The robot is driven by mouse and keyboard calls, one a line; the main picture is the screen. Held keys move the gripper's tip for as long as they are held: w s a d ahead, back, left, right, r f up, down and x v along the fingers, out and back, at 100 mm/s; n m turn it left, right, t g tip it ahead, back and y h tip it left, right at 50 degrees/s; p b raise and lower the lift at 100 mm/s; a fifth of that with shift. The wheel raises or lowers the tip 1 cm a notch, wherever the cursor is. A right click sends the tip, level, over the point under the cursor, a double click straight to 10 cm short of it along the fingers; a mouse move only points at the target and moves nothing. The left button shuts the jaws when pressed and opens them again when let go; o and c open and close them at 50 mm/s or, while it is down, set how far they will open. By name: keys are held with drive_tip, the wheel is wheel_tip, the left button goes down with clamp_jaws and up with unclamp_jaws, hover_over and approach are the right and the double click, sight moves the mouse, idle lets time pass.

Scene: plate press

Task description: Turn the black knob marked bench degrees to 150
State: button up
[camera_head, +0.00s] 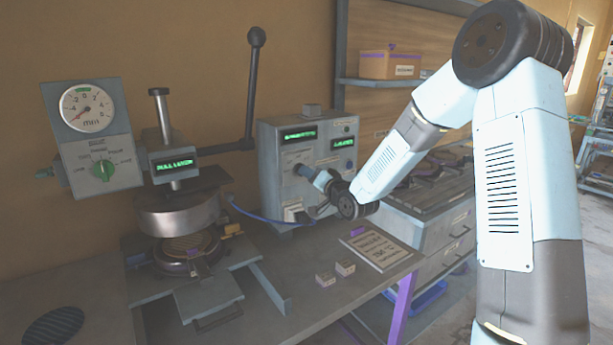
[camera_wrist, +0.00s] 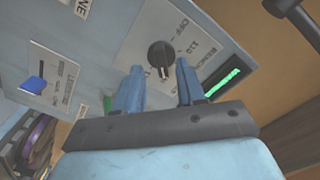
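The black knob (camera_wrist: 162,54) sits on a white label plate on the grey-blue control box (camera_head: 268,190). Lettering such as OFF, 110 and BENCH shows around it; its pale pointer mark faces down in the wrist view. My gripper (camera_wrist: 159,66) is open, its two blue fingers apart, one on each side of the knob in the picture. I cannot tell whether they touch it or stop short. In the head view my gripper (camera_head: 302,170) is at the front of the box and largely hides the knob.
A blue slider (camera_wrist: 35,84) and a green display (camera_wrist: 221,82) share the panel. Left of the box stand the press (camera_head: 177,213) with its tall lever (camera_head: 252,90) and a gauge panel (camera_head: 92,130).

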drive_tip(key=v, duration=1.1)
drive_tip(key=shift+s, duration=0.2)
drive_tip(key=shift+d, duration=0.15)
idle(1.0)
